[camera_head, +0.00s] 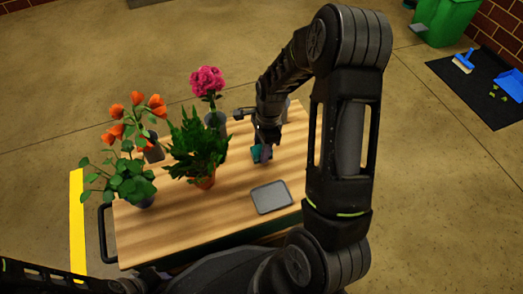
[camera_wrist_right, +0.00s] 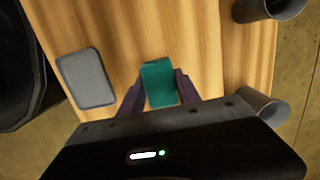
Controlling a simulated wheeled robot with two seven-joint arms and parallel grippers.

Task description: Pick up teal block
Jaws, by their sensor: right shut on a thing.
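The teal block (camera_wrist_right: 160,84) stands out between the two fingers of my right gripper (camera_wrist_right: 160,92) in the right wrist view. The right gripper is shut on the block, with a finger on each side. In the head view the block (camera_head: 257,153) shows as a small teal patch under the right gripper (camera_head: 265,152), over the wooden table (camera_head: 235,205), partly hidden by the fingers. I cannot tell whether the block touches the tabletop. Dark parts of my left arm show at the bottom left of the head view, but its fingers are not clear.
A grey tray (camera_head: 271,197) lies on the table near the front. Potted flowers and a green fern (camera_head: 196,145) stand on the left half. Grey cylindrical vessels (camera_wrist_right: 266,107) stand near the table's edge. The wood around the tray is clear.

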